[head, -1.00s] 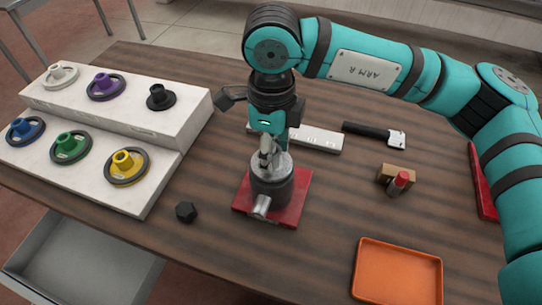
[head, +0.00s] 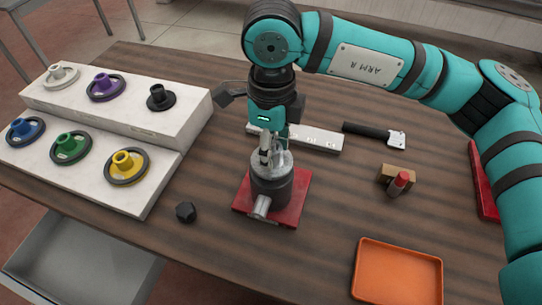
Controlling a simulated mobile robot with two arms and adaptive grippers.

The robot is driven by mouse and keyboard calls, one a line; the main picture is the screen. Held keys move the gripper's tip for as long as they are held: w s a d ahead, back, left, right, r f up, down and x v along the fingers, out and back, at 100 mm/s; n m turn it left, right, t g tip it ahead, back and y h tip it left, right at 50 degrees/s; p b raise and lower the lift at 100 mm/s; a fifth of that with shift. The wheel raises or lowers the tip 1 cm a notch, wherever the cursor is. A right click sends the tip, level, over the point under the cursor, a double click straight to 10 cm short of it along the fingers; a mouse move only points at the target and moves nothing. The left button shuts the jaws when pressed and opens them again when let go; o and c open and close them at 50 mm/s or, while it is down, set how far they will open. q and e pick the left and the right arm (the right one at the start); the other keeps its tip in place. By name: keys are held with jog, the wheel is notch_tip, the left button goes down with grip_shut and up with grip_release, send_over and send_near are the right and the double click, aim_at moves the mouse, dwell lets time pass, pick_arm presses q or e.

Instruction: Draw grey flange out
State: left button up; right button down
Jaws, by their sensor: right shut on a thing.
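The grey flange (head: 284,163) is at the top of a dark grey cylindrical holder (head: 271,188). The holder stands on a red square base (head: 298,209) on the table, with a metal stub (head: 262,207) at its front. My right gripper (head: 272,156) points down from above and is shut on the grey flange. Its fingers hide part of the flange, so I cannot tell how far it sits in the holder. My left gripper is not in view.
A white stepped rack (head: 130,180) at left holds several coloured flanges. A black hex piece (head: 186,212) lies left of the base. An orange tray (head: 398,272), a brown block (head: 398,173) with a red-topped piece (head: 399,183), and a black-handled tool (head: 374,131) lie at right.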

jog(key=shift+r, duration=0.35)
jog(key=shift+r+p, duration=1.9)
jog(key=shift+r, duration=2.15)
jog(key=shift+r+p, duration=0.75)
jog(key=shift+r, duration=1.25)
